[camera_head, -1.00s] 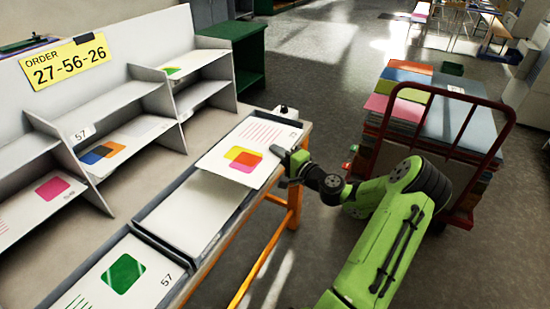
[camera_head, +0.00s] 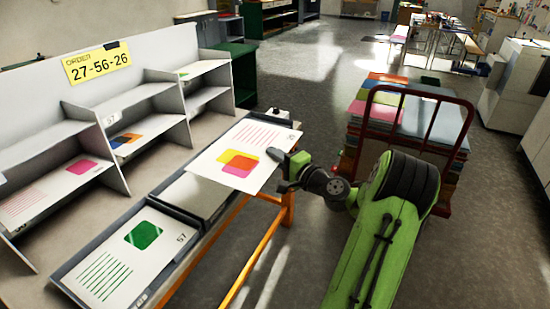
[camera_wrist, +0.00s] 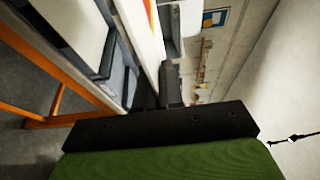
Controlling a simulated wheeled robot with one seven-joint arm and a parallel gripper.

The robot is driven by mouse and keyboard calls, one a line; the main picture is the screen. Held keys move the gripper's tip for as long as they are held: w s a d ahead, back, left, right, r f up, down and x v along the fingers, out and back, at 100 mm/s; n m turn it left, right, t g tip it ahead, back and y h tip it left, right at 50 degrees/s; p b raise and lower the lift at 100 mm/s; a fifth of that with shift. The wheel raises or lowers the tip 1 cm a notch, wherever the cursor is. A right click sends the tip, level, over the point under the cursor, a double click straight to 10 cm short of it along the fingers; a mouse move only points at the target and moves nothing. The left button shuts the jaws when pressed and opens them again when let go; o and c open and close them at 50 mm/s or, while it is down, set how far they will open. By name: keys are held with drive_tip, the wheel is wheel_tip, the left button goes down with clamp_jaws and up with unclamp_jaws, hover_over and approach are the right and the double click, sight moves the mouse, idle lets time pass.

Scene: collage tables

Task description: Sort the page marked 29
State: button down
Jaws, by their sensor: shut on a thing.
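My gripper (camera_head: 284,166) is shut on the right edge of a white page (camera_head: 250,133). The page has overlapping orange, yellow and pink shapes and red lines. Its corner number is too small to read. I hold it over the far end of the row of trays on the table; it hides part of the empty-looking middle tray (camera_head: 196,194). In the wrist view the jaws (camera_wrist: 160,85) pinch the page (camera_wrist: 152,35), seen nearly edge-on.
A near tray holds a page (camera_head: 125,260) with a green square, marked 57. Shelf compartments hold a pink-square page (camera_head: 58,180) and an orange-and-blue page (camera_head: 128,141). A red-handled cart (camera_head: 440,140) stacked with coloured sheets stands at the right.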

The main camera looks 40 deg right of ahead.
drive_tip(key=f+n+b, duration=0.1)
drive_tip(key=b, duration=0.3)
drive_tip(key=shift+n+t, duration=0.3)
drive_tip(key=shift+r+n+t+b, duration=0.1)
drive_tip(key=shift+n+t+b, duration=0.2)
drive_tip(key=shift+n, duration=0.3)
drive_tip(key=shift+r+n+p, duration=0.2)
drive_tip(key=shift+n+p, duration=0.1)
drive_tip(key=shift+n, duration=0.5)
drive_tip(key=n+t+y, duration=0.1)
drive_tip(key=n, duration=0.1)
drive_tip(key=n+y, duration=0.1)
drive_tip(key=n, duration=0.2)
drive_tip(key=shift+r+t, duration=0.1)
drive_tip(key=shift+t, duration=0.3)
drive_tip(key=n+y, duration=0.1)
drive_tip(key=n, duration=0.2)
drive_tip(key=n+y, duration=0.2)
drive_tip(key=n, duration=0.2)
drive_tip(key=shift+d+n, duration=0.15)
drive_tip(key=shift+n, duration=0.15)
drive_tip(key=n+y, duration=0.3)
drive_tip(key=n, duration=0.1)
drive_tip(key=shift+n, duration=0.4)
drive_tip(key=shift+n, duration=0.3)
